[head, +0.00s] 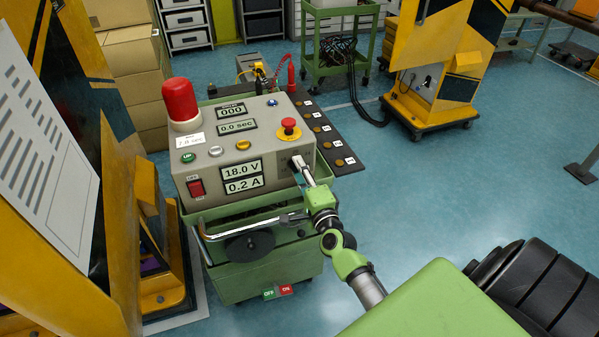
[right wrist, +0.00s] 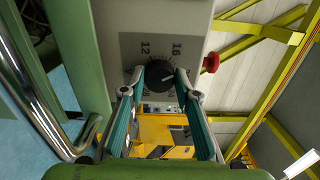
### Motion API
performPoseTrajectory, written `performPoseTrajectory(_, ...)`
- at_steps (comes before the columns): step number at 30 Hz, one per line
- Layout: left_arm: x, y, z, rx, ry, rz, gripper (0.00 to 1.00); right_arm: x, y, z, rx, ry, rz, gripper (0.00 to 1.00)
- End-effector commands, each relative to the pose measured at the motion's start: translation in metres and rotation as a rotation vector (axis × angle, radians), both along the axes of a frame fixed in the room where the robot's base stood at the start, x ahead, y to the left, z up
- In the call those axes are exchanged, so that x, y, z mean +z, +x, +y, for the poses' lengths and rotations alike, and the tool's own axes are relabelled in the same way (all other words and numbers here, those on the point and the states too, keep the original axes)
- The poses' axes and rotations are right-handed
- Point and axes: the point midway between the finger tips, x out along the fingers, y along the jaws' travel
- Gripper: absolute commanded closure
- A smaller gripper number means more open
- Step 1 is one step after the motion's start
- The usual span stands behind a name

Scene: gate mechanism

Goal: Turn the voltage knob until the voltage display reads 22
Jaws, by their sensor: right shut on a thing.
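The voltage display (head: 241,169) on the front of the control box (head: 215,190) reads 18.0 V in the head view. My right gripper (head: 297,163) reaches the right side of the box front, and its fingers cover most of the knob there. In the right wrist view the black voltage knob (right wrist: 159,74) has a white pointer line and a scale with 12 and 16 visible. The right gripper (right wrist: 160,78) is shut on the knob, one finger on each side. My left gripper is not in view.
Below the voltage, a current display (head: 243,184) reads 0.2 A. A red switch (head: 196,187), a red emergency button (head: 289,124) and a red lamp (head: 180,100) are on the box. A metal handle (head: 240,233) juts out below. Open floor lies to the right.

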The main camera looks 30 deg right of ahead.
Motion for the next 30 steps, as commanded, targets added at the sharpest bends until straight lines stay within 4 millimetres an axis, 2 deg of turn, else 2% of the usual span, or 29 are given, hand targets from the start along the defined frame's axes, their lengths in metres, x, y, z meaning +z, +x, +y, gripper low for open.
performPoseTrajectory(21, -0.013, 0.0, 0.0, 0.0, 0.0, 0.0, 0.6, 0.0, 0.0, -0.001, -0.002, 0.656, -0.158, 0.92)
performPoseTrajectory(30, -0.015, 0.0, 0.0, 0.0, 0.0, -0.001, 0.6, 0.001, -0.001, -0.001, -0.002, 0.865, -0.208, 0.92)
